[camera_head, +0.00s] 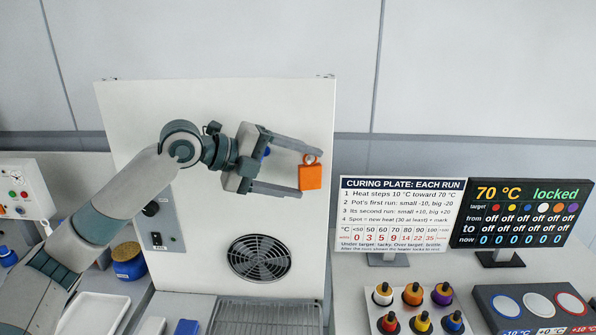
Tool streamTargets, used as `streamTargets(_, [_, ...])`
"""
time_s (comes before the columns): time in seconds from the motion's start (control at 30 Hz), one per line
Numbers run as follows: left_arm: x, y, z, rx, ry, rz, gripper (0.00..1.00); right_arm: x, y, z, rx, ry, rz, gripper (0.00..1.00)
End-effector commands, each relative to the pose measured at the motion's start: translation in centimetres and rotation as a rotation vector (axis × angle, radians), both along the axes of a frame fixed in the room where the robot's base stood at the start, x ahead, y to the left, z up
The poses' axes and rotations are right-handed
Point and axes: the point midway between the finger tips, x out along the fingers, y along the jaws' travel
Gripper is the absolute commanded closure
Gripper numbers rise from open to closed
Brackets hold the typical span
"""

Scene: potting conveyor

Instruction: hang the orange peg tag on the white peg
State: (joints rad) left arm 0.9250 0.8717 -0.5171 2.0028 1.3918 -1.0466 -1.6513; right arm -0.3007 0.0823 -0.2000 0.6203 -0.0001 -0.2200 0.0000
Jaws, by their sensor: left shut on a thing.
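The tag hangs near the panel's right edge. I cannot make out the white peg for certain; my gripper and arm cover part of the panel. A small blue spot (267,152) shows between the fingers near their base. My right gripper is not in view.
A vent (259,258) is low on the panel. Right of it stand a white instruction board (403,213) and a black display (528,212). Several coloured dark-topped pieces, including an orange one (412,296), stand in front. A blue jar (129,264) is at left.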

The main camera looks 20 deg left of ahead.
Motion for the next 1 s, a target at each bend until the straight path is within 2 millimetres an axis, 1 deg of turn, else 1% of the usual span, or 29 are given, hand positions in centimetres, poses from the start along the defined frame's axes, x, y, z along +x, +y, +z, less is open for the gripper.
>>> streamTargets(0.2, [0.0,0.0,0.0,0.0,0.0,0.0,0.51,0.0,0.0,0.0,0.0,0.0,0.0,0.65])
streamTargets(0.23, [0.0,0.0,0.0,0.0,0.0,0.0,0.22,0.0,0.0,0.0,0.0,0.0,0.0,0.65])
streamTargets(0.3, [0.0,0.0,0.0,0.0,0.0,0.0,0.08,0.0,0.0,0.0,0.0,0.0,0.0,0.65])
streamTargets(0.73, [-0.2,0.3,0.1,0.0,0.0,0.001,0.08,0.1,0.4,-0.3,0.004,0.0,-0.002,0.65])
streamTargets(0.87, [-0.7,1.0,0.4,0.001,-0.001,0.003,0.08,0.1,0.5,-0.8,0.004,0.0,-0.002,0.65])
streamTargets(1.0, [-1.9,2.3,1.0,0.003,-0.002,0.002,0.08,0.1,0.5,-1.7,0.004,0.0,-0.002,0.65])
